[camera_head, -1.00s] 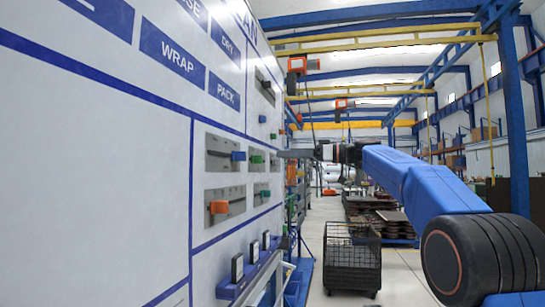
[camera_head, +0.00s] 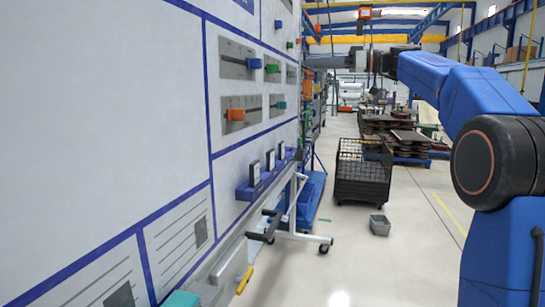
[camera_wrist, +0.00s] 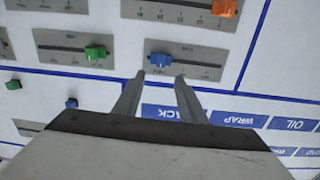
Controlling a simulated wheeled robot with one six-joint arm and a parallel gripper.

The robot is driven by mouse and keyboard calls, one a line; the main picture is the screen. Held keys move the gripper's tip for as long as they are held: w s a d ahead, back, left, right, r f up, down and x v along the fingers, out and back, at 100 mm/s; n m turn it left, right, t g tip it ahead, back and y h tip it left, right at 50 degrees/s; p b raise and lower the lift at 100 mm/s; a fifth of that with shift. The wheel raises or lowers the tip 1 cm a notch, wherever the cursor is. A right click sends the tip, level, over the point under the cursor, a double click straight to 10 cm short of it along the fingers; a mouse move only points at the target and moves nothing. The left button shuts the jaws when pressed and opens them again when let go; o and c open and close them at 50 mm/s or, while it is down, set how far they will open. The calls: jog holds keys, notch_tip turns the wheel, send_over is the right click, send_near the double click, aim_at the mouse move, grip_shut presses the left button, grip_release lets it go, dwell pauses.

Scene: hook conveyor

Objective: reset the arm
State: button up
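My arm reaches in from the right in the head view, and my gripper (camera_head: 318,62) is near the white wall panel (camera_head: 150,90). In the wrist view my gripper (camera_wrist: 160,76) has its two fingers apart, with nothing between them. A blue slider knob (camera_wrist: 160,60) on a grey slotted plate shows just beyond the fingertips; I cannot tell whether they touch it. A green knob (camera_wrist: 95,52) is to the left and an orange knob (camera_wrist: 223,8) is at the upper right. The panel lettering appears upside down there.
A blue shelf (camera_head: 265,180) with small dark-framed blocks juts from the panel. A wheeled white stand (camera_head: 295,230), a black mesh cart (camera_head: 362,172) and a small grey bin (camera_head: 380,225) stand on the floor. Open floor (camera_head: 400,270) lies at the lower middle.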

jog(key=s+f+m+h, duration=0.8)
jog(key=s+f, duration=1.3)
jog(key=f, duration=0.3)
jog(key=s+d+f+m+h, duration=0.2)
jog(key=s+d+f+h, duration=0.2)
jog(key=s+f, duration=0.9)
jog(key=s+d+f+m+g+h, duration=0.1)
jog(key=s+d+f+m+h, duration=0.2)
jog(key=s+d+f, duration=0.4)
jog(key=s+f+h, duration=0.1)
jog(key=s+f, duration=0.6)
jog(key=f, duration=0.4)
jog(key=shift+f+g+h, duration=0.15)
jog(key=shift+g+h, duration=0.15)
